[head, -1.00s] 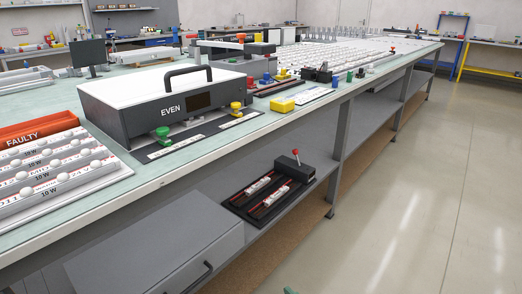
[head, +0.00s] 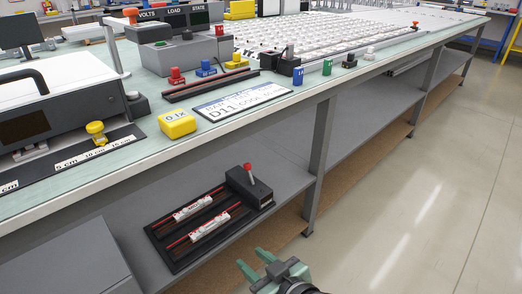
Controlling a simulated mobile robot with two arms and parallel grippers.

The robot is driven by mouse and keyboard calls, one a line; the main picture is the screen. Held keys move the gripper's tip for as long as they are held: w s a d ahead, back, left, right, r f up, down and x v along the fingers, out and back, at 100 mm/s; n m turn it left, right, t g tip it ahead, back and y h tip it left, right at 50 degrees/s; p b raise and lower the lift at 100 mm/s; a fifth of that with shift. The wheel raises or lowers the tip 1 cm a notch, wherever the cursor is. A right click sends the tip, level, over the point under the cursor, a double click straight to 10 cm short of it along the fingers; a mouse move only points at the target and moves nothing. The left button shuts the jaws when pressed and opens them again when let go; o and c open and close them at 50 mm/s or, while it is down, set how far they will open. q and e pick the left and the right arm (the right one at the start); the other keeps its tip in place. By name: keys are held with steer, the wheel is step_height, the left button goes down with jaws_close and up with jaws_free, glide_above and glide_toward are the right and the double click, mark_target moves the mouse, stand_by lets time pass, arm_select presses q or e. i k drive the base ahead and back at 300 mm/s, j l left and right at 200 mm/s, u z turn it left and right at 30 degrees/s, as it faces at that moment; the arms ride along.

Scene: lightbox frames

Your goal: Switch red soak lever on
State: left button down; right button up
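A lever with a red knob (head: 248,168) stands up from a dark box (head: 249,186) at the far right end of a black tray (head: 176,264) on the lower shelf. The lever looks close to upright, with a slight tilt. Two white labelled pieces lie in red-lined slots of the tray. My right gripper (head: 251,259) is at the bottom of the head view, over the aisle in front of the shelf. Its two green fingers are apart with nothing between them, and it is clear of the lever. My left gripper is out of view.
The lower shelf (head: 285,150) lies under the bench edge, with a bench leg (head: 321,140) right of the tray. A grey drawer unit (head: 70,265) is at left. On the bench top are a yellow block (head: 177,124) and a label card (head: 240,101). The floor (head: 420,200) at right is clear.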

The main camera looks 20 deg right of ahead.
mark_target(247, 165)
steer(key=i+l, duration=0.1)
steer(key=l, duration=0.35)
steer(key=i+l, duration=0.1)
steer(key=l, duration=0.35)
steer(key=i+l, duration=0.1)
steer(key=l, duration=0.35)
